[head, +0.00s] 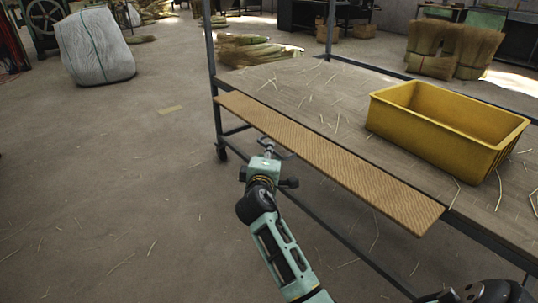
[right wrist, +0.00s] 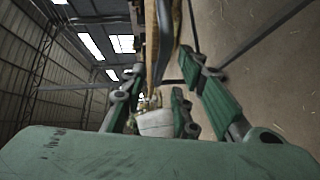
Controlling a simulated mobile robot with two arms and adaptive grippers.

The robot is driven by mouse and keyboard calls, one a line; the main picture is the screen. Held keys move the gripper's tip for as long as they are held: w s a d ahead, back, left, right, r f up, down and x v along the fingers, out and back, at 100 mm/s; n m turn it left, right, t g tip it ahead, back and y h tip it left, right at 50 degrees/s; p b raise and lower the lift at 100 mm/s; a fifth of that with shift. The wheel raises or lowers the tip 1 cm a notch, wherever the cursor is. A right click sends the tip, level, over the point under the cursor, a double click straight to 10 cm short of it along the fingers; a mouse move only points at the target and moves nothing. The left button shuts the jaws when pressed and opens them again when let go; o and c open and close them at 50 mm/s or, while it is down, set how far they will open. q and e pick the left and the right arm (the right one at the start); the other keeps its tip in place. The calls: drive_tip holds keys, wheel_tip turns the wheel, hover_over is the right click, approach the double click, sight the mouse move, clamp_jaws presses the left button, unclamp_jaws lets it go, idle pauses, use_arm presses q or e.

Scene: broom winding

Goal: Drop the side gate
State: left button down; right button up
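The side gate looks to be the long tan woven-textured panel (head: 330,160) along the left side of the work table (head: 290,85). Its exact tilt is hard to tell.
A yellow crate (head: 440,125) stands on the table among loose straws. The table frame has dark posts (head: 208,50) and a caster (head: 222,152). A white sack (head: 95,45) stands on the floor at the far left. The floor left of the table is mostly clear.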

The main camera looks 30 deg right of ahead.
sight(290, 140)
drive_tip(key=shift+b+x, duration=0.45)
drive_tip(key=shift+x, duration=1.4)
clamp_jaws()
